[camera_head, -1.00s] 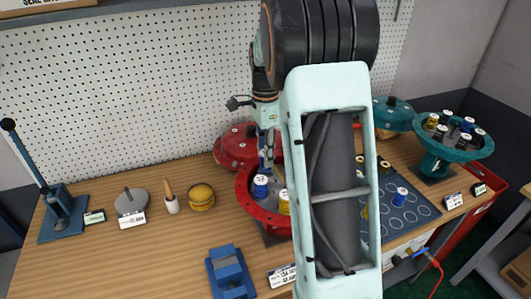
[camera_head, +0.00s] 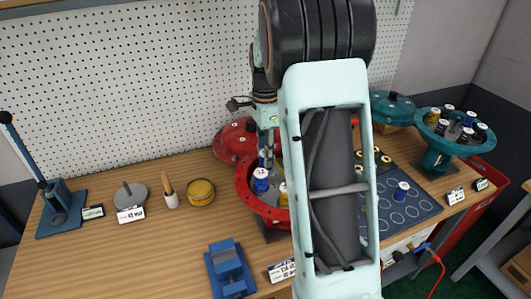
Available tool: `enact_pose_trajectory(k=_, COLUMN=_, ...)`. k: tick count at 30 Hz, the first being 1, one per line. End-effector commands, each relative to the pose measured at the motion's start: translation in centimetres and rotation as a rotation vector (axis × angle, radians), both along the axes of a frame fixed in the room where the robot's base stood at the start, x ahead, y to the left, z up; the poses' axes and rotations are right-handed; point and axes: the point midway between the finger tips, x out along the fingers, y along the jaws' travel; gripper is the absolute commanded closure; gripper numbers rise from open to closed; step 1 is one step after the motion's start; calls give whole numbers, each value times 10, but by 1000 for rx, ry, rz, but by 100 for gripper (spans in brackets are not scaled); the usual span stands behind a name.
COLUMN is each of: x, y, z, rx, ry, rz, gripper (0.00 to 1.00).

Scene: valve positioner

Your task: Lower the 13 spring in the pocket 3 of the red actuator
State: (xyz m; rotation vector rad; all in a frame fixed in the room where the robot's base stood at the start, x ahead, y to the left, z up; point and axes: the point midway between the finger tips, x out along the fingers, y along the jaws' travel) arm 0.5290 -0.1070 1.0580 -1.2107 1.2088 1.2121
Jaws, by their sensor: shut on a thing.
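The red actuator (camera_head: 246,203) is an open red bowl on the wooden bench, partly hidden behind my arm. A blue spring with a white numbered top (camera_head: 261,180) stands at its left inside, and a yellow spring (camera_head: 283,190) stands to its right. The numbers are too small to read. My gripper (camera_head: 265,155) points down over the back of the bowl, just behind the blue spring. It is shut on a spring, but its fingertips and the spring are mostly hidden, so I cannot tell its number or depth. Pocket 3 cannot be made out.
A red cover (camera_head: 234,140) lies behind the bowl. A dark mat with circles (camera_head: 425,203) holds several springs at right. A teal actuator (camera_head: 437,158) full of springs stands beyond it. A blue vise (camera_head: 229,268) sits in front. The left bench holds several tools.

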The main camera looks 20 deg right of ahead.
Motion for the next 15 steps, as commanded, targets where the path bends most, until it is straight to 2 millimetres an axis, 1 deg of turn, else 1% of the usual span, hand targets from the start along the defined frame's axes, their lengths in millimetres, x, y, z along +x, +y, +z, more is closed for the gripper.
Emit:
enact_pose_trajectory(k=5, x=0, y=0, z=0, rx=0, ry=-1, rz=0, gripper=100)
enact_pose_trajectory(k=6, x=0, y=0, z=0, rx=0, ry=-1, rz=0, gripper=74)
enact_pose_trajectory(k=11, x=0, y=0, z=0, rx=0, ry=-1, rz=0, gripper=57)
enact_pose_trajectory(k=12, x=0, y=0, z=0, rx=0, ry=-1, rz=0, gripper=55)
enact_pose_trajectory(k=15, x=0, y=0, z=0, rx=0, ry=-1, rz=0, gripper=55)
